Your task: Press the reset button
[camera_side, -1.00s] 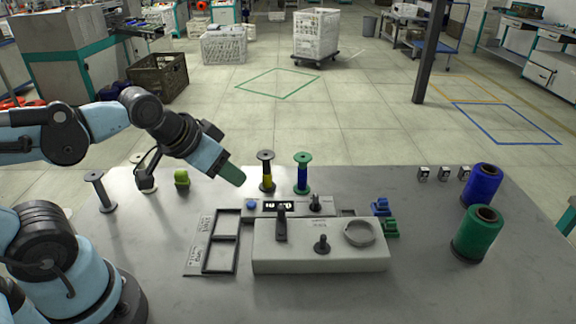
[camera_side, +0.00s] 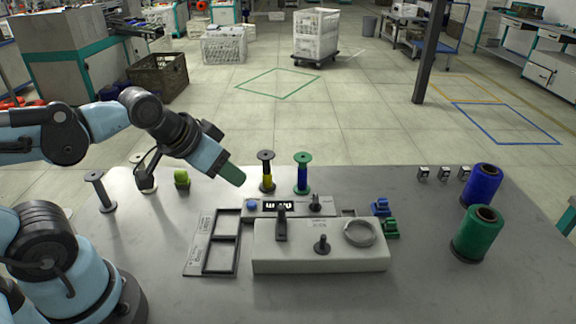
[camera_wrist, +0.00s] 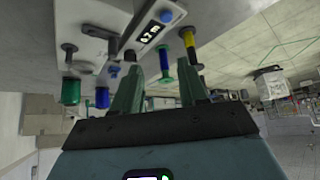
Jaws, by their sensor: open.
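The reset button is most likely the round blue button (camera_side: 252,205) at the left end of the panel, beside the lit display (camera_side: 279,206). In the wrist view the blue button (camera_wrist: 166,16) shows at the top, next to the display (camera_wrist: 151,32). My gripper (camera_side: 234,175) hangs above the table, up and left of the button and apart from it. In the wrist view my gripper (camera_wrist: 161,90) has its two green fingers spread with nothing held between them.
A grey winder box (camera_side: 320,258) with levers stands in front of the panel. A yellow-and-black bobbin (camera_side: 267,182) and a blue-green bobbin (camera_side: 302,184) stand behind it. A black-framed tray (camera_side: 220,258) lies left. Blue (camera_side: 482,186) and green (camera_side: 477,236) spools stand right.

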